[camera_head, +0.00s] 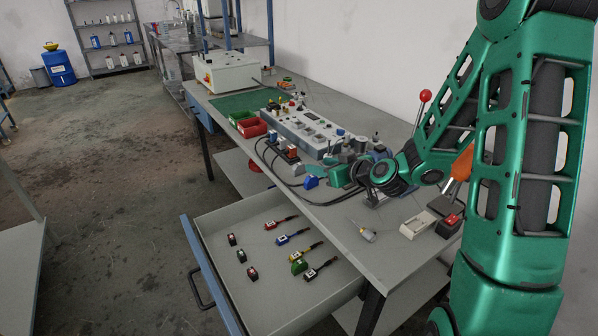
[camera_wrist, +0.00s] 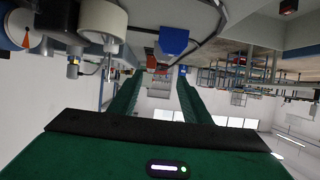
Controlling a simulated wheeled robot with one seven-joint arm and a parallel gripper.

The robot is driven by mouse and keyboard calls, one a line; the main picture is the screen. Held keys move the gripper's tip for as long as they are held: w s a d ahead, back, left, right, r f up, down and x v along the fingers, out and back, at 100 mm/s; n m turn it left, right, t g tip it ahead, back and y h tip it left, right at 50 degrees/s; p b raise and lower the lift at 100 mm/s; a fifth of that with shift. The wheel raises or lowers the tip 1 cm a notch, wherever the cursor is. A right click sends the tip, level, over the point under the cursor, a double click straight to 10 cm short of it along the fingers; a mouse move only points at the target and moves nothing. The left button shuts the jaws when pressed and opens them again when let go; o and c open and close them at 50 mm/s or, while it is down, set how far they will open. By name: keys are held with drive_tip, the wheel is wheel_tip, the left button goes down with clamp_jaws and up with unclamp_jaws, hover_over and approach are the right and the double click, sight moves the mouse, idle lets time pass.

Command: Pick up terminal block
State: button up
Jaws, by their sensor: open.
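My gripper (camera_head: 316,172) is over the workbench, pointing left, beside the control panel. Its two green fingers also show in the wrist view (camera_wrist: 158,82), apart with nothing between them. I cannot tell for sure which part is the terminal block. A small green block (camera_head: 299,267) lies in the open drawer, below and in front of my gripper. A blue block (camera_head: 311,182) is on the bench close to the fingers. A blue block, seemingly the same one, hangs near the top of the wrist view (camera_wrist: 173,40), outside the fingers.
The open drawer (camera_head: 212,238) also holds several coloured cabled parts and small dark blocks. The control panel (camera_head: 303,130), black cables, red bin (camera_head: 250,129) and green bin (camera_head: 241,117) crowd the bench. A screwdriver (camera_head: 366,233) and a beige block (camera_head: 416,225) lie near the front.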

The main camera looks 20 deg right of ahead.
sight(300, 164)
drive_tip(key=x, duration=0.5)
drive_tip(key=shift+w+a+f, duration=0.1)
drive_tip(key=shift+w+a, duration=0.05)
drive_tip(key=shift+w, duration=0.1)
drive_tip(key=x, duration=0.5)
drive_tip(key=shift+s+a+f, duration=0.15)
drive_tip(key=shift+s+f, duration=0.05)
drive_tip(key=shift+f, duration=0.1)
drive_tip(key=c, duration=0.7)
